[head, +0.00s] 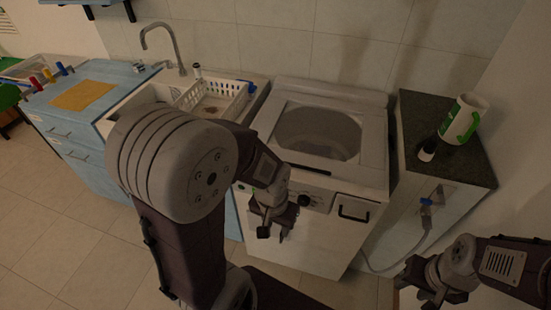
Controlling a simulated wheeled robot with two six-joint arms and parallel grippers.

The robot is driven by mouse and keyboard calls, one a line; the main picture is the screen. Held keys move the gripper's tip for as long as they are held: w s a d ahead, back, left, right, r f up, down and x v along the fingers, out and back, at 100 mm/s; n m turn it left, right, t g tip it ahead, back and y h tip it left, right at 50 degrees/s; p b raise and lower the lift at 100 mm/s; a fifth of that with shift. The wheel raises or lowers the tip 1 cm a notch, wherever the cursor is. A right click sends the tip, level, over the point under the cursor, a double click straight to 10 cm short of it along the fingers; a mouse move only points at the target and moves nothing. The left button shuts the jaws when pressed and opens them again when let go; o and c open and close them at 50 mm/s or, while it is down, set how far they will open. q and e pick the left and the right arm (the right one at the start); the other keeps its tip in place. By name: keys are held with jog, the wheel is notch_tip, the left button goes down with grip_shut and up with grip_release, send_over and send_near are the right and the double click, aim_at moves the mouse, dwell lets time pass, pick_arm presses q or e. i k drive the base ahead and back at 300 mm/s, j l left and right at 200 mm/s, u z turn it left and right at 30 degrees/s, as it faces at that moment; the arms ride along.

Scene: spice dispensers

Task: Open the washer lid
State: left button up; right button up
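The white top-loading washer (370,180) stands in the middle right of the head view. Its lid (275,140) looks closed and lies flat on top, with a large see-through window (318,133) and a dark grip slot (308,169) along its front edge. My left gripper (274,232) is in front of the washer's front panel, below the lid's front edge; its fingers look apart with nothing between them. My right gripper (430,293) is low at the right, away from the washer, and looks open and empty. My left arm hides part of the washer's left side.
A sink with a faucet (162,45) and a white dish rack (215,100) is left of the washer. A dark counter (465,165) at the right holds a white-and-green container (466,120) and a small dark-and-white item (428,149). A hose (385,268) hangs by the cabinet.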

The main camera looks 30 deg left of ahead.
aim_at(370, 172)
jog(key=u, duration=0.55)
jog(key=i+u, duration=0.4)
jog(key=i, duration=0.35)
